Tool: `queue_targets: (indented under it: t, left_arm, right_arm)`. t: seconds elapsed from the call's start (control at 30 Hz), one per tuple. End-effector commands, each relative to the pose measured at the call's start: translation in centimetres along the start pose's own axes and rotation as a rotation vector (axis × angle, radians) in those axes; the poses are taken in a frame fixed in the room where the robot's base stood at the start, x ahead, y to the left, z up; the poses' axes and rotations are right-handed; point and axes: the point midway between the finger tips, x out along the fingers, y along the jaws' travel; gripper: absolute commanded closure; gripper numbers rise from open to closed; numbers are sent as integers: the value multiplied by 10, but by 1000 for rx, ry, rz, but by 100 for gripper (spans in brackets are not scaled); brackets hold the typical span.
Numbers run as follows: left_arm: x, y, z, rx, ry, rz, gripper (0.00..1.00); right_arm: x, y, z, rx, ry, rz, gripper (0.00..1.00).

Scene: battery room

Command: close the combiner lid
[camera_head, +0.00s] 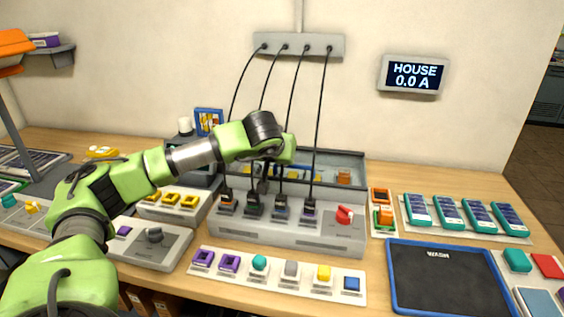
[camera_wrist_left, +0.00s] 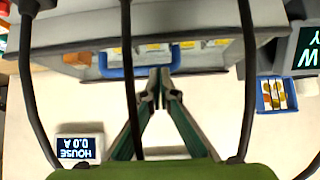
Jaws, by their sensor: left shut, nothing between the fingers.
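The combiner (camera_head: 335,235) is a long grey box on the bench, with several black cables plugged into its top and a red rotary switch (camera_head: 344,214) at its right end. Behind the plugs stands a raised grey-framed panel (camera_head: 345,158), which looks like the open lid. A blue handle bar (camera_wrist_left: 112,72) on a grey edge shows in the left wrist view. My left gripper (camera_head: 262,187) points down among the cables, shut and empty. In the left wrist view its fingertips (camera_wrist_left: 160,72) overlap the blue bar; I cannot tell whether they touch. My right gripper is not in view.
Black cables hang from a wall bracket (camera_head: 298,45) around my left gripper. A wall display (camera_head: 413,75) reads HOUSE 0.0 A. A blue-rimmed mat (camera_head: 440,270) and battery tray (camera_head: 465,235) lie right. A strip of coloured pieces (camera_head: 275,278) lies in front.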

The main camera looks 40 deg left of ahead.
Motion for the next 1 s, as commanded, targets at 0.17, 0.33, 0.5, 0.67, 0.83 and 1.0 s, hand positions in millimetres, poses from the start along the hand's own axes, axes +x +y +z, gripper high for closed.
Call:
queue_targets:
  t: [0.17,0.33,0.5,0.67,0.83,1.0]
  left_arm:
    - [0,0,0,0,0,0,100]
    - [-2,0,-2,0,0,0,100]
    - [-15,-2,-15,-1,1,0,100]
    - [-36,-5,-34,-2,1,-1,100]
    - [-36,-5,13,3,-1,-2,100]
    - [-46,-4,44,2,0,-2,100]
  right_arm:
    - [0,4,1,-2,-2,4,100]
    - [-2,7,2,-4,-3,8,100]
    - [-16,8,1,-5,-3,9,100]
    - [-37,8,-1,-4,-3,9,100]
    - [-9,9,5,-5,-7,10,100]
    - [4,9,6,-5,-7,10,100]
